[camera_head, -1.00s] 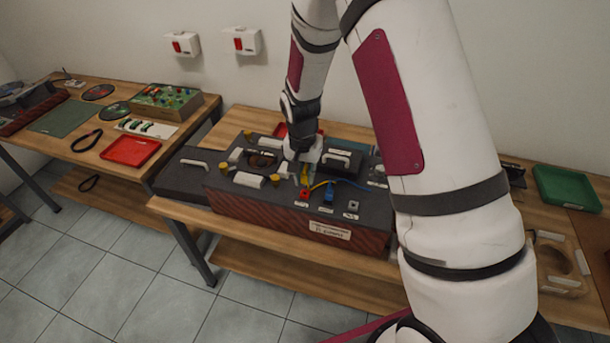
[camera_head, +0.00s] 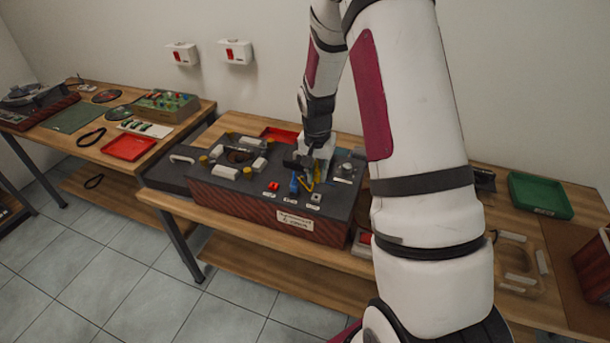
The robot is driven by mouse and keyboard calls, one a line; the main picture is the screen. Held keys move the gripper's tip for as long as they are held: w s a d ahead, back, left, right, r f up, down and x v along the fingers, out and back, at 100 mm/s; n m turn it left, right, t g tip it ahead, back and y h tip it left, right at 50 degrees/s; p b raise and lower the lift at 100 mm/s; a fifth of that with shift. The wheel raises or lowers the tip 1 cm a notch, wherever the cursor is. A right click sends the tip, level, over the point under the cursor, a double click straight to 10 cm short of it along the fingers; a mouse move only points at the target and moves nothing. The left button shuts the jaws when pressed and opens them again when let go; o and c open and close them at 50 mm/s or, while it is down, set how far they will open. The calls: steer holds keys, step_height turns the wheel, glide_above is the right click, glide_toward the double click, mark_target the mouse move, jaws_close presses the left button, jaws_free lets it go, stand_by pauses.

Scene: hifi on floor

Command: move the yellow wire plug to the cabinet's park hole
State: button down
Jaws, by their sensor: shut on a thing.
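The dark-topped cabinet (camera_head: 240,201) with brick-red sides stands on the middle bench. My gripper (camera_head: 309,177) points down over the right part of its top, shut on the yellow wire plug (camera_head: 308,185). The plug is just right of an upright blue plug (camera_head: 294,183). A red socket block (camera_head: 273,186) sits left of the blue plug, with nothing visible in its top. A small grey block with a dark hole (camera_head: 316,197) lies to the right, near the front edge. I cannot tell whether the yellow plug touches the top.
White handles and yellow knobs (camera_head: 248,173) stand on the cabinet's left half. A grey knob (camera_head: 346,168) is at its right. A red tray (camera_head: 281,136) lies behind; a green tray (camera_head: 540,194) is on the right.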

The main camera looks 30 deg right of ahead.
mark_target(317, 183)
steer(key=shift+f+b, duration=0.55)
steer(key=shift+f, duration=1.7)
steer(key=shift+f, duration=0.95)
stand_by(0.5)
steer(key=c, duration=1.4)
jaws_free()
steer(key=shift+c, duration=0.2)
steer(key=r, duration=0.7)
steer(key=a+r, duration=0.1)
steer(key=r, duration=0.3)
steer(key=shift+s+a+r, duration=0.1)
steer(key=shift+s+r, duration=0.25)
steer(key=shift+s, duration=0.05)
steer(key=shift+r+p, duration=0.5)
steer(key=shift+r, duration=2.1)
